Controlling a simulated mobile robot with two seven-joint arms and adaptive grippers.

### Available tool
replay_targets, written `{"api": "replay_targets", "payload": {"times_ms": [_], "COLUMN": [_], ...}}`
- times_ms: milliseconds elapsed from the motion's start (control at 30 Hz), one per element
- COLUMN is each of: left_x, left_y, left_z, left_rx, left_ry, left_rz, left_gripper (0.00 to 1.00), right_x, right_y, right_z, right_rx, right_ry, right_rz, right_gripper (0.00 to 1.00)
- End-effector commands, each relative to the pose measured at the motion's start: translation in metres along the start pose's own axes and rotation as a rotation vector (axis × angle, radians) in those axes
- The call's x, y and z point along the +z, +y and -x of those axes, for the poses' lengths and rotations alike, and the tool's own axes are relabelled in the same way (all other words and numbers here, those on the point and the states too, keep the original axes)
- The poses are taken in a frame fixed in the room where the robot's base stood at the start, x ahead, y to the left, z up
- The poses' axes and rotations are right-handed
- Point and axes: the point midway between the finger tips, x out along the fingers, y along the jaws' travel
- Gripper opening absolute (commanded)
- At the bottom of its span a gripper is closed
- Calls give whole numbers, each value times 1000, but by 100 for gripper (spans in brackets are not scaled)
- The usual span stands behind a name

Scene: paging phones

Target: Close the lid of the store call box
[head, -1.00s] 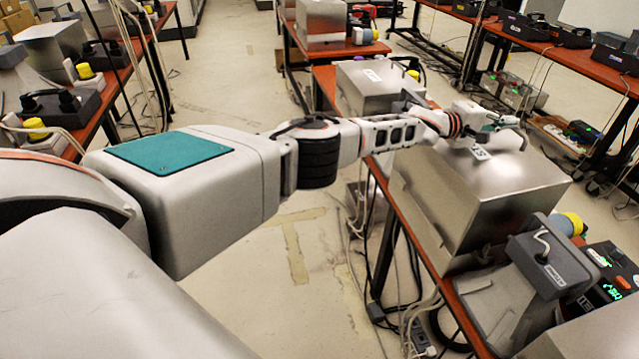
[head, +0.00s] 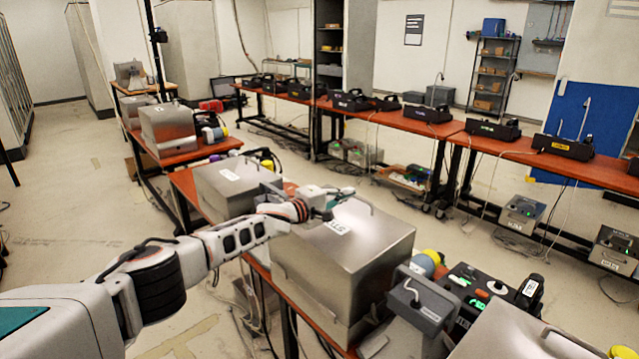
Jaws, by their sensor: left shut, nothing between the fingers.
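The store call box (head: 345,270) is a large brushed-metal box on a red-topped bench, right of centre. Its top looks flat and level, with the lid appearing down on the body. A white label (head: 337,227) on the top is partly hidden; only the letters "ST" or similar show. My left gripper (head: 345,194) is shut and empty, over the far-left part of the top, near a curved handle (head: 362,199). I cannot tell whether it touches the lid. My right gripper is out of view.
A similar metal box (head: 228,187) stands behind, and another (head: 168,128) on a farther bench. A grey handset unit (head: 419,306) and a black device with green lights (head: 490,290) sit close on the right. Open floor lies left of the bench.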

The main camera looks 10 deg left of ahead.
Motion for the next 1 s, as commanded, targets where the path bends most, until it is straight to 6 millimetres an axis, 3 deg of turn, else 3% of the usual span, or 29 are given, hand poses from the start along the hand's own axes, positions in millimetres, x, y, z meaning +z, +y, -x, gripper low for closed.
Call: {"api": "replay_targets", "payload": {"times_ms": [233,500,1000], "left_x": [-3,-3,-2], "left_y": [9,23,49], "left_z": [15,39,84], "left_rx": [3,2,2], "left_ry": [1,2,3], "left_rz": [-1,0,-1], "left_gripper": [0,0,0], "right_x": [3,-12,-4], "right_y": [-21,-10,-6], "right_z": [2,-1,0], "right_rx": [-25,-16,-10], "right_ry": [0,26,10], "right_rz": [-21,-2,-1], "right_gripper": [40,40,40]}}
